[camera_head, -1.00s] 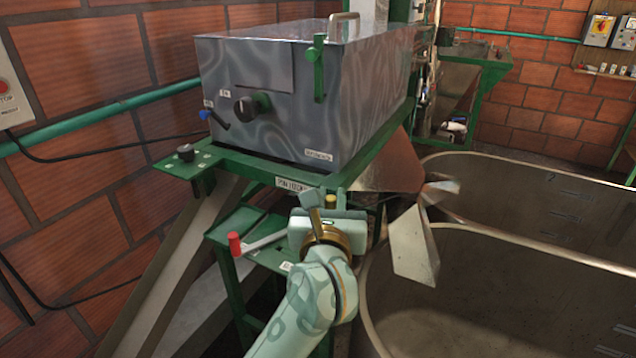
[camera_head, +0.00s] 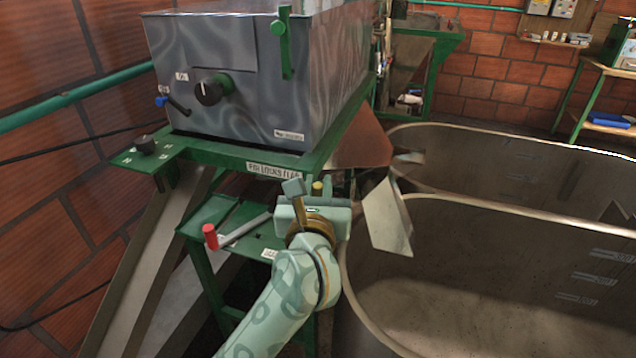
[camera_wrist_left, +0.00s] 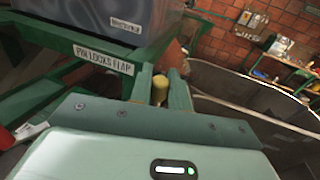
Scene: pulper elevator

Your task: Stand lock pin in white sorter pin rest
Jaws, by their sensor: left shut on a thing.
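My left gripper (camera_head: 317,194) is in front of the green frame below the grey metal box, beside the flap. In the left wrist view its two fingers (camera_wrist_left: 161,80) are shut on a short cylinder with a yellow top (camera_wrist_left: 160,90), which I take to be the lock pin. The yellow top (camera_head: 317,186) also shows just past the gripper in the head view. The pin's lower part is hidden, so I cannot tell whether it is seated or free. A sign reading "PIN LOCKS FLAP" (camera_head: 272,171) is close by. I cannot make out the white sorter pin rest for certain.
The grey metal box (camera_head: 250,105) stands on the green frame. A red-handled lever (camera_head: 211,237) lies left of my gripper. A bent metal flap (camera_head: 386,215) and large metal tanks (camera_head: 480,225) are on the right. A brick wall (camera_head: 60,210) bounds the left.

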